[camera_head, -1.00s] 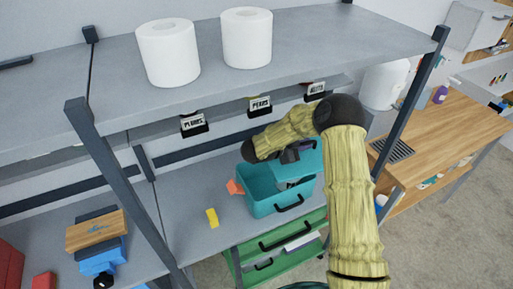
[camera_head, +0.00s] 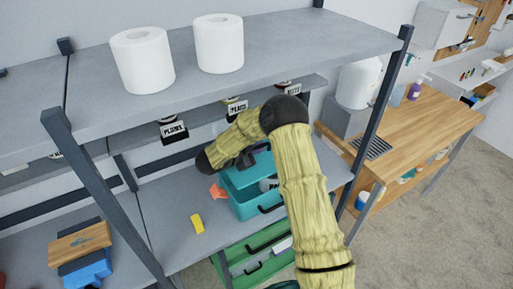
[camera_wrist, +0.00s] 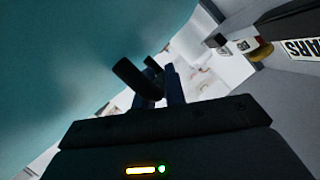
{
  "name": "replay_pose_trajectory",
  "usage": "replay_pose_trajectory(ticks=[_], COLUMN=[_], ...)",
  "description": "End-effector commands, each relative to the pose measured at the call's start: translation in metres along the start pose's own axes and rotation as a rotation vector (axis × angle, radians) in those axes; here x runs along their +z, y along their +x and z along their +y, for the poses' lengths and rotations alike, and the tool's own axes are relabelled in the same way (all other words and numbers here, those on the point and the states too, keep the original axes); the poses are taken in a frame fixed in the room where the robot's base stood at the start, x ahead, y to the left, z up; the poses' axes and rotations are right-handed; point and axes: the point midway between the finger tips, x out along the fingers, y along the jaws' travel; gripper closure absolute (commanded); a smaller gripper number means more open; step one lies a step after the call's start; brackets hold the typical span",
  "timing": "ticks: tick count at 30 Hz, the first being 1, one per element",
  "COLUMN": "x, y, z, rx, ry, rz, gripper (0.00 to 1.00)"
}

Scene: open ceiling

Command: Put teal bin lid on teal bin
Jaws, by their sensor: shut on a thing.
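The teal bin (camera_head: 243,209) sits on the middle shelf, its black handle facing front. The teal bin lid (camera_head: 240,177) is above the bin and tilted, covering part of its opening; I cannot tell whether it touches the rim. My gripper (camera_head: 247,159) is shut on the lid, partly hidden behind my arm. In the wrist view the lid's broad teal face (camera_wrist: 75,55) fills the left side, and my gripper's dark fingers (camera_wrist: 160,78) are at its edge. My arm hides the bin's right part.
The upper shelf (camera_head: 290,45) with two white rolls (camera_head: 142,60) overhangs close behind, with label holders below it. An orange piece (camera_head: 217,192) and a yellow piece (camera_head: 197,223) lie left of the bin. A green drawer unit (camera_head: 255,250) is below. A shelf post (camera_head: 375,110) stands right.

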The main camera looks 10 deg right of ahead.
Motion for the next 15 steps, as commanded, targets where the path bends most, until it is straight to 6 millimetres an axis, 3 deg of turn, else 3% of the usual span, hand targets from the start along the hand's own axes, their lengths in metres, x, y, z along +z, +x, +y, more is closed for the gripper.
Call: replay_pose_trajectory(ticks=[15], x=[0.023], y=[0.008], z=[0.016], rx=[-0.002], ry=[0.000], rz=[-0.001], gripper=[1.00])
